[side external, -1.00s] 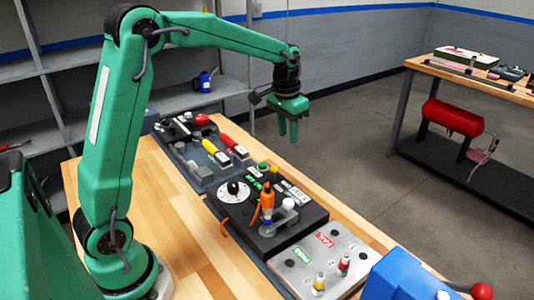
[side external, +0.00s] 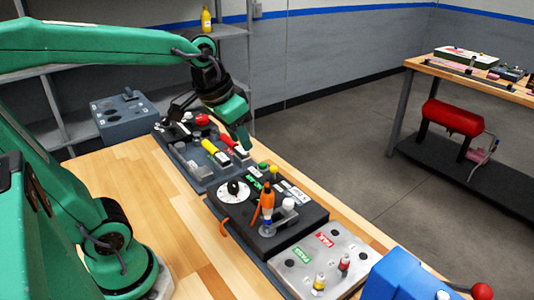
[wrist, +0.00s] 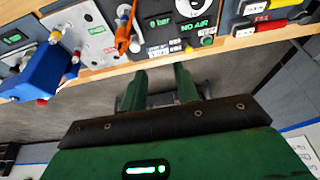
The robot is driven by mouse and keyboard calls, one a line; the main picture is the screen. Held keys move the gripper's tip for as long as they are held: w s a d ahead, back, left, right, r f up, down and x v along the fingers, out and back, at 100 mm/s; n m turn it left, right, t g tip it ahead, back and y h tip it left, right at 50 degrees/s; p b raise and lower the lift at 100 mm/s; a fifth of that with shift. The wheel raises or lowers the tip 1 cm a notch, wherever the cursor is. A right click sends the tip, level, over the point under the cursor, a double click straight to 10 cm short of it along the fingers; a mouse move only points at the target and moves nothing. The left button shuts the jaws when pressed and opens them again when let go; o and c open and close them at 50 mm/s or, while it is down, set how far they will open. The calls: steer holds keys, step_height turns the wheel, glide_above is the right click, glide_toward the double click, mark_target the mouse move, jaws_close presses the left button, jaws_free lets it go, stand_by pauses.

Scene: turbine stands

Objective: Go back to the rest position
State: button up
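My gripper (side external: 243,138) is green and hangs in the air over the far side of the workbench, near the red and yellow handled parts. In the wrist view its two fingers (wrist: 162,82) stand apart with a clear gap, and nothing is held between them. It appears to touch nothing.
A black panel with a dial (side external: 233,191) and an orange tool (side external: 267,203) stand on the wooden bench (side external: 150,178). A grey plate (side external: 320,258) and a blue unit (side external: 400,278) are nearer. A grey control box (side external: 125,118) stands behind the bench. Open floor lies right.

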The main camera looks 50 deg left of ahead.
steer(key=s+d+f+t, duration=0.1)
steer(key=s+f, duration=0.1)
steer(key=s, duration=0.5)
steer(key=shift+s+d+f, duration=0.15)
steer(key=shift+s, duration=0.1)
